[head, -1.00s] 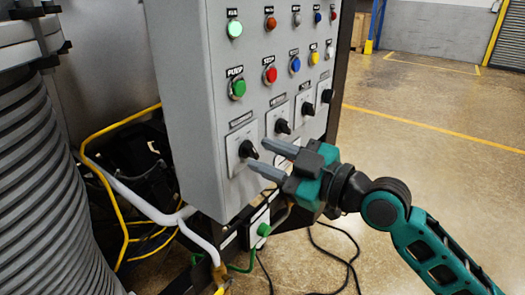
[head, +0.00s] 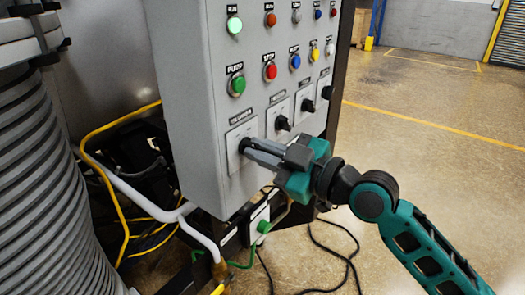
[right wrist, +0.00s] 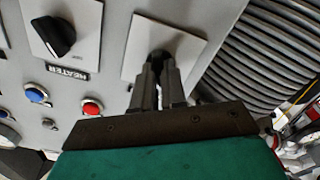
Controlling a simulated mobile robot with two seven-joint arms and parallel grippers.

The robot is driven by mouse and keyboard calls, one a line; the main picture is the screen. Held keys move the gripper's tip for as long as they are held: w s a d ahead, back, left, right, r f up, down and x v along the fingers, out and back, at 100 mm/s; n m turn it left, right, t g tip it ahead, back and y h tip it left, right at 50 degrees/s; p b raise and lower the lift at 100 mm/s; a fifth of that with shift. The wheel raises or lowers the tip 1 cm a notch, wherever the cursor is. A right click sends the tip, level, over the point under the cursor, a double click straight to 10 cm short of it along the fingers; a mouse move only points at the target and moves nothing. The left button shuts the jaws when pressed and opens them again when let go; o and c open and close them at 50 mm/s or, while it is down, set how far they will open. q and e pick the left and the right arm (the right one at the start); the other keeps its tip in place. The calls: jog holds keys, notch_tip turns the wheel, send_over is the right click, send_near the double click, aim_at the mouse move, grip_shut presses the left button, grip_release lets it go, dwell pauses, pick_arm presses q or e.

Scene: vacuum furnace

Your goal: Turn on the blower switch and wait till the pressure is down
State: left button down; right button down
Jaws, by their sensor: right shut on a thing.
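The blower switch (head: 243,143) is the leftmost black rotary knob in the lower row of the grey control panel (head: 185,90), on a pale square plate. Its label is too small to read surely. My right gripper (head: 252,150) reaches in from the right and is shut on this knob, hiding most of it. In the right wrist view the fingers (right wrist: 158,78) close around the dark knob (right wrist: 159,55), whose angle I cannot tell. No pressure reading is legible. My left gripper is not in view.
Other black knobs (head: 282,123) sit just right of the held one. Above are a green button (head: 237,85), a red button (head: 270,71) and a bright green lamp (head: 234,25). A ribbed grey hose (head: 40,190) and yellow cables (head: 100,135) stand left. Open floor lies right.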

jog(key=shift+m, duration=0.3)
jog(key=shift+m+p, duration=2.6)
jog(key=shift+m, duration=3)
jog(key=c, duration=1.2)
grip_release()
jog(key=shift+d, duration=0.1)
